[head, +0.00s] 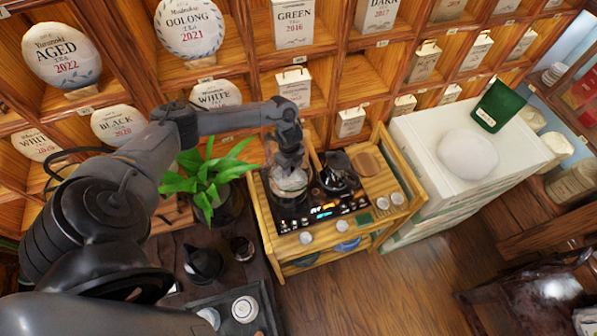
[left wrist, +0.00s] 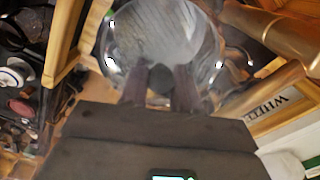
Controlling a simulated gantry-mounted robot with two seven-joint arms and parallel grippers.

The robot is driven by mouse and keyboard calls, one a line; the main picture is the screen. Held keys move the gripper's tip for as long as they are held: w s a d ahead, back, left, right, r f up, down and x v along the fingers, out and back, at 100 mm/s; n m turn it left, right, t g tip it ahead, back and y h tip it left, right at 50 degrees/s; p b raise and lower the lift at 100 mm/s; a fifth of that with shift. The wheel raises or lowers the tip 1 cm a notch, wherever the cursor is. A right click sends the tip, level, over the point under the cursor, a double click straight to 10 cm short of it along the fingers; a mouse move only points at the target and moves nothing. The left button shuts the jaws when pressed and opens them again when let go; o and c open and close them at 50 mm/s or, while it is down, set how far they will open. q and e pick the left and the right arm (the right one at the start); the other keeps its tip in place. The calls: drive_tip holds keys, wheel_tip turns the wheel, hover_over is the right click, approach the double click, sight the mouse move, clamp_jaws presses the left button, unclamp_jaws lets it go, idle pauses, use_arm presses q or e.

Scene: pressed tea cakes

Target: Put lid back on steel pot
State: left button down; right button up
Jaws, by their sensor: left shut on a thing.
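My left gripper (head: 289,164) reaches down over the tea cart, above its black cooktop. It is shut on the dark knob of a round, shiny lid. In the left wrist view the two fingers (left wrist: 160,92) close around that knob, and the lid (left wrist: 150,42) fills the upper middle, clear or mirror-like with bright glints. In the head view a shiny round steel or glass shape (head: 290,184), which looks like the pot with the lid, shows right under the fingers. I cannot tell whether lid and pot touch. My right gripper is not in view.
A dark kettle (head: 338,176) stands right of the gripper on the wooden cart (head: 404,216). Small white cups (head: 382,203) stand on the cart. A leafy plant (head: 207,178) is close on the left. Shelves of tea cakes rise behind, and a white cabinet (head: 412,136) stands on the right.

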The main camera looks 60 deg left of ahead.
use_arm(q)
drive_tip(key=shift+s+a, duration=0.1)
drive_tip(key=shift+a, duration=0.35)
drive_tip(key=shift+s+a+f, duration=0.1)
drive_tip(key=shift+a+f, duration=0.15)
drive_tip(key=shift+f, duration=0.05)
drive_tip(key=shift+s+f+b, duration=0.1)
drive_tip(key=shift+f+b, duration=0.7)
drive_tip(key=shift+b, duration=0.2)
wheel_tip(320, 180, down, 2)
drive_tip(key=shift+f+b, duration=0.1)
drive_tip(key=shift+b, duration=1)
drive_tip(key=shift+f+b, duration=0.75)
drive_tip(key=shift+f, duration=0.3)
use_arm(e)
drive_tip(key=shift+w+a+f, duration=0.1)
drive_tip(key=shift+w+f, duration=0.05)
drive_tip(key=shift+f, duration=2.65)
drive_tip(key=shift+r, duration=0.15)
use_arm(q)
drive_tip(key=shift+p, duration=0.3)
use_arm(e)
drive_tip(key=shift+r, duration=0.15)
use_arm(q)
drive_tip(key=shift+f, duration=0.15)
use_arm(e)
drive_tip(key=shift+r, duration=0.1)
